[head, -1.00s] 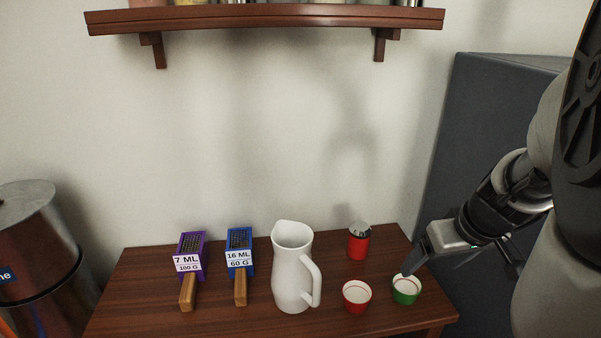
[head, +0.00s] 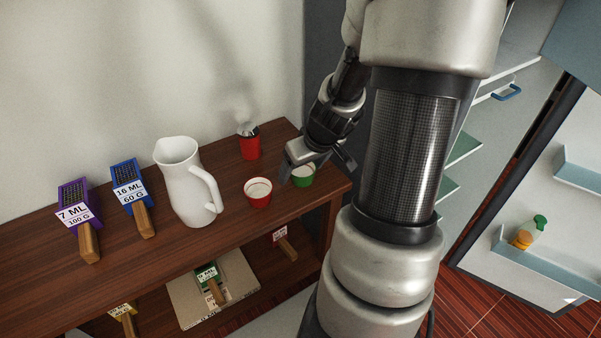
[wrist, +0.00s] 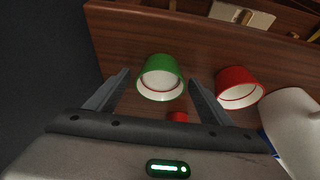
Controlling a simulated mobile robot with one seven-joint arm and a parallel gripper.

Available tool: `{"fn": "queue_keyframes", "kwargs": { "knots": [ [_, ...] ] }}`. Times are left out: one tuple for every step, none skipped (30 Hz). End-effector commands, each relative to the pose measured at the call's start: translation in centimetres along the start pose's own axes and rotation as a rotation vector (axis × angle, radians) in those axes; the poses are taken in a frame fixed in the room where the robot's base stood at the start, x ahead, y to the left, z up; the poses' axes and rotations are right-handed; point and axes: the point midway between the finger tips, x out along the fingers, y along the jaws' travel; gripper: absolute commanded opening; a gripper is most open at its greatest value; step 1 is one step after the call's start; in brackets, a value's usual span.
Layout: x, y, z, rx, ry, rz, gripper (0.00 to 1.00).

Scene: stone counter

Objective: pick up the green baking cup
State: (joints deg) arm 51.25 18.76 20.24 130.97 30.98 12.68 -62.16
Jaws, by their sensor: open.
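The green baking cup (head: 303,180) stands upright near the right end of the wooden table, white inside. It also shows in the wrist view (wrist: 161,66). My gripper (head: 317,171) is open at the cup, and its fingers partly cover it in the head view. In the wrist view the cup appears between the two spread fingertips, one to each side, with a visible gap on both sides. Whether the fingertips are level with the cup or above it I cannot tell.
A red baking cup (head: 258,192) stands just left of the green one. A red shaker (head: 249,143) is behind, and a white pitcher (head: 186,184) stands farther left. Two labelled graters (head: 75,204) (head: 130,185) lie at the left. An open fridge (head: 540,210) is at the right.

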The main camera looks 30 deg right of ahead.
Motion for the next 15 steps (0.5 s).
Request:
{"fn": "queue_keyframes", "kwargs": {
  "knots": [
    [0.38, -0.01, -0.01, 0.000, 0.000, 0.000, 0.75],
    [0.49, -0.01, -0.01, 0.001, 0.000, 0.000, 0.75],
    [0.57, 0.00, -0.02, 0.001, 0.001, 0.000, 0.75],
    [0.58, 0.01, -0.02, 0.001, 0.001, 0.001, 0.75],
    [0.57, 0.01, -0.03, 0.001, 0.001, 0.001, 0.75],
    [0.55, 0.02, -0.04, 0.001, 0.001, 0.001, 0.75],
    [0.54, 0.02, -0.04, 0.001, 0.001, 0.001, 0.75],
    [0.54, 0.02, -0.04, 0.000, 0.001, 0.001, 0.75],
    [0.53, 0.02, -0.04, 0.000, 0.001, 0.001, 0.71],
    [0.53, 0.02, -0.04, 0.000, 0.001, 0.001, 0.66],
    [0.53, 0.02, -0.04, 0.000, 0.001, 0.001, 0.61],
    [0.52, 0.02, -0.04, 0.000, 0.001, 0.001, 0.55],
    [0.52, 0.03, -0.03, 0.000, 0.001, 0.001, 0.49],
    [0.52, 0.02, -0.04, 0.000, 0.001, 0.001, 0.44],
    [0.52, 0.02, -0.03, 0.000, 0.001, 0.001, 0.38]
  ]
}}
